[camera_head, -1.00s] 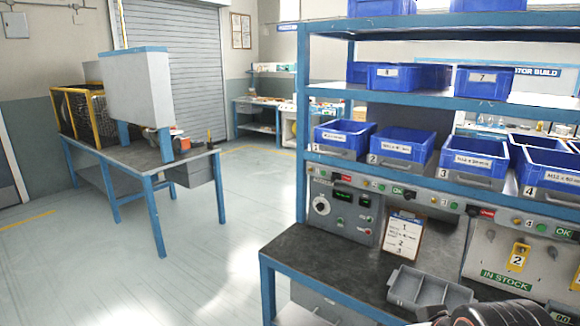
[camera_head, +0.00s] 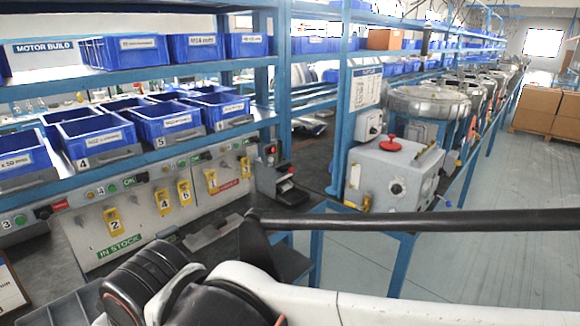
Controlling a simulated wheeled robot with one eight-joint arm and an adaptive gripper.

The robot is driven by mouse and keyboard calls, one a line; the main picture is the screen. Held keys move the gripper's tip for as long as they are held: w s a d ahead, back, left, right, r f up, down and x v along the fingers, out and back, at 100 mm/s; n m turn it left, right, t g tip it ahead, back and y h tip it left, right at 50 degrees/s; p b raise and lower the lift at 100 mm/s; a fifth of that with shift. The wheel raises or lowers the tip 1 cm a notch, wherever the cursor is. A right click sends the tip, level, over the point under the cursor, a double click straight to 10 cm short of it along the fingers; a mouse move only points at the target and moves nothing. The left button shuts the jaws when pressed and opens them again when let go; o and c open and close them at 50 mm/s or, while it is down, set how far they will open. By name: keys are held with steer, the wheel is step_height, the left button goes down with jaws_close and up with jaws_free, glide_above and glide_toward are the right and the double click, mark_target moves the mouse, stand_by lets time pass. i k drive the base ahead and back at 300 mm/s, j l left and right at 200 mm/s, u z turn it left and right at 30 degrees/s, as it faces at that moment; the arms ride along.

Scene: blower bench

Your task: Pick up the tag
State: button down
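Several yellow numbered tags hang on the pale panel (camera_head: 140,212) below the shelf of blue bins, at left in the head view. They are tag 2 (camera_head: 113,221) above a green "IN STOCK" label, tag 4 (camera_head: 163,201), tag 6 (camera_head: 185,192), tag 1 (camera_head: 211,181) above a red label, and another tag (camera_head: 246,167) at the right end whose number I cannot read. My white and black arm crosses the bottom of the view, in front of the bench. My gripper's fingers are not visible, and I see no tag held.
Blue bins (camera_head: 90,138) stand on the shelf above the panel. A dark device (camera_head: 277,180) stands at the panel's right end. Farther right, a grey box with a red knob (camera_head: 392,170) stands on a blue-framed bench. Open floor (camera_head: 500,270) lies at lower right; cardboard boxes (camera_head: 540,103) stand beyond.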

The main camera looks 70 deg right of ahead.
mark_target(245, 168)
steer(key=z, duration=1.75)
